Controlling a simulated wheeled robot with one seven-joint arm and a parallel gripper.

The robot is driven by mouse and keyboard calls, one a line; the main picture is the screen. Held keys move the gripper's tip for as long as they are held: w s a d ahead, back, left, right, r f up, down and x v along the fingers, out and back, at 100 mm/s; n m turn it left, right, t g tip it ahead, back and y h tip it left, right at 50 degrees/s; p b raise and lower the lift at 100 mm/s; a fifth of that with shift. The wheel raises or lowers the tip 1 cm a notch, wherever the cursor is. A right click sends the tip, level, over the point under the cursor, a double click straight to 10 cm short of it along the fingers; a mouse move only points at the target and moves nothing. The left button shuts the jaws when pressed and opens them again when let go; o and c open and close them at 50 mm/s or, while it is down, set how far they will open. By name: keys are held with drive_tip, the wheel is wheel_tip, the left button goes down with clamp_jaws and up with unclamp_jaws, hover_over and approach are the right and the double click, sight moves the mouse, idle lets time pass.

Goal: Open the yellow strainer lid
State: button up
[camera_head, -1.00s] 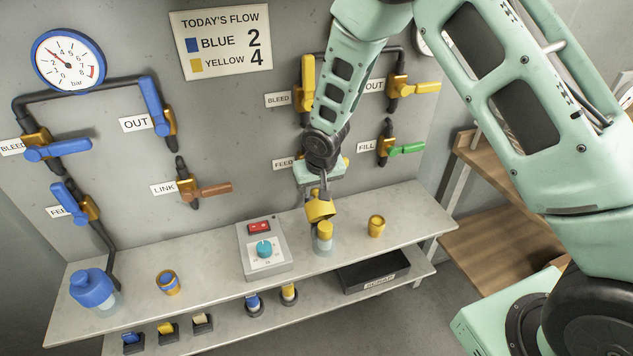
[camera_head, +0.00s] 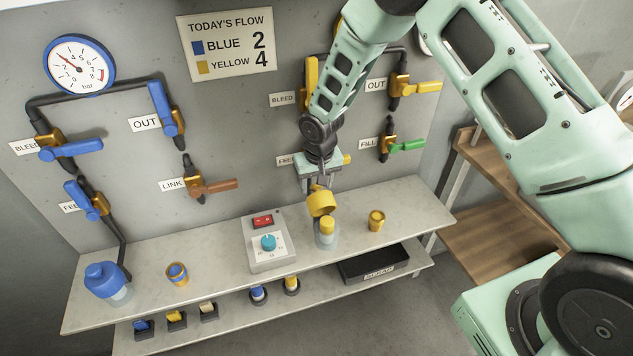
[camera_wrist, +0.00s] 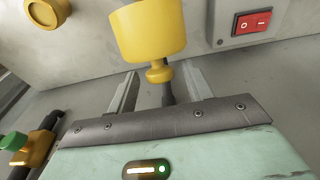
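The yellow strainer lid (camera_head: 321,203) is tilted up above the clear strainer bowl (camera_head: 325,241), clear of the yellow insert (camera_head: 327,225) that shows in it. In the wrist view the lid (camera_wrist: 148,32) is a large yellow cup with a small round knob (camera_wrist: 158,73). My gripper (camera_head: 321,184) is just above the lid. In the wrist view my gripper (camera_wrist: 160,75) has its two fingers spread on either side of the knob, with gaps at both sides. The lid's hinge is not clearly visible.
A grey box with a red switch and teal dial (camera_head: 268,243) stands left of the strainer. A yellow cup (camera_head: 376,220) stands to the right. The blue strainer (camera_head: 106,281) is at far left. Yellow valve handles and pipes are on the wall (camera_head: 230,130) behind my gripper.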

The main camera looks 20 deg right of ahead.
sight(320, 191)
wheel_tip(320, 191, up, 17)
drive_tip(key=s+b, duration=0.2)
drive_tip(key=shift+s+b, duration=0.4)
drive_tip(key=shift+r, duration=0.1)
